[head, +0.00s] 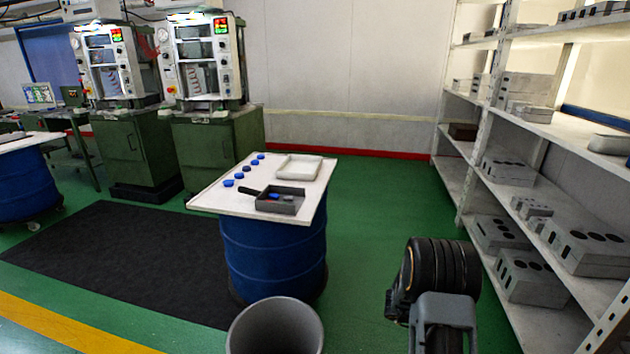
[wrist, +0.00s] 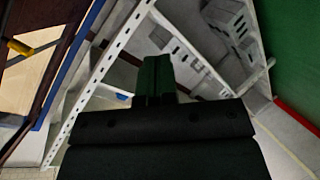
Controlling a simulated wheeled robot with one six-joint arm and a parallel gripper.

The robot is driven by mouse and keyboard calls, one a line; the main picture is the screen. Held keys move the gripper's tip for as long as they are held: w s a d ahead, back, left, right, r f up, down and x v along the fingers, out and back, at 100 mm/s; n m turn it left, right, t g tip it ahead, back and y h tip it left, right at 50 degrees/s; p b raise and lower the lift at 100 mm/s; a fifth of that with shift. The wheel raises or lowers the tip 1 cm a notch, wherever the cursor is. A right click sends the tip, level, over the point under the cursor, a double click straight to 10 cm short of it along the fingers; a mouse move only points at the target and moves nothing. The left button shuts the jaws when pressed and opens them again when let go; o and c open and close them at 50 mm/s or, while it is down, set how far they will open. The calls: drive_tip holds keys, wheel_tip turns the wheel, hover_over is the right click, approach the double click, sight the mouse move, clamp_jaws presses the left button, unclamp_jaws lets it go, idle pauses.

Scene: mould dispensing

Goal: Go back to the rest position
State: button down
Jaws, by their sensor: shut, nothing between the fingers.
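My gripper (wrist: 155,72) shows in the wrist view as two dark fingers pressed together, with nothing between them. It points toward the metal shelving, which fills much of that view at a steep tilt. In the head view my arm is folded up at the lower right, in front of the shelving; the fingertips cannot be made out there. The gripper is well apart from the white-topped table.
A white table top (head: 225,202) on a blue drum (head: 270,250) carries several blue pieces, a white tray (head: 300,167) and a dark tray (head: 292,206). A grey bin (head: 275,325) stands in front. Shelving (head: 455,165) with metal moulds lines the right. Green floor is clear between.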

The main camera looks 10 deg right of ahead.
drive_tip(key=w+a+r+n+t+y+p, duration=0.2)
drive_tip(key=w+a+r+t+p, duration=0.25)
drive_tip(key=w+r+t, duration=0.6)
drive_tip(key=w+a+r+n+t+y+p, duration=0.1)
drive_tip(key=a+r+n+t+y+p, duration=0.45)
drive_tip(key=a+r, duration=0.95)
drive_tip(key=s+a+r+n+g+y+p, duration=0.2)
drive_tip(key=s+a+r+g+y+p, duration=0.3)
drive_tip(key=s+a+r+y, duration=0.35)
drive_tip(key=s+a+r+g+h+p, duration=0.2)
drive_tip(key=s+r+g+h+p, duration=0.1)
drive_tip(key=s, duration=1)
drive_tip(key=shift+r+n+g, duration=0.3)
drive_tip(key=shift+n+g, duration=0.05)
drive_tip(key=shift+g, duration=0.25)
drive_tip(key=shift+s+a, duration=0.1)
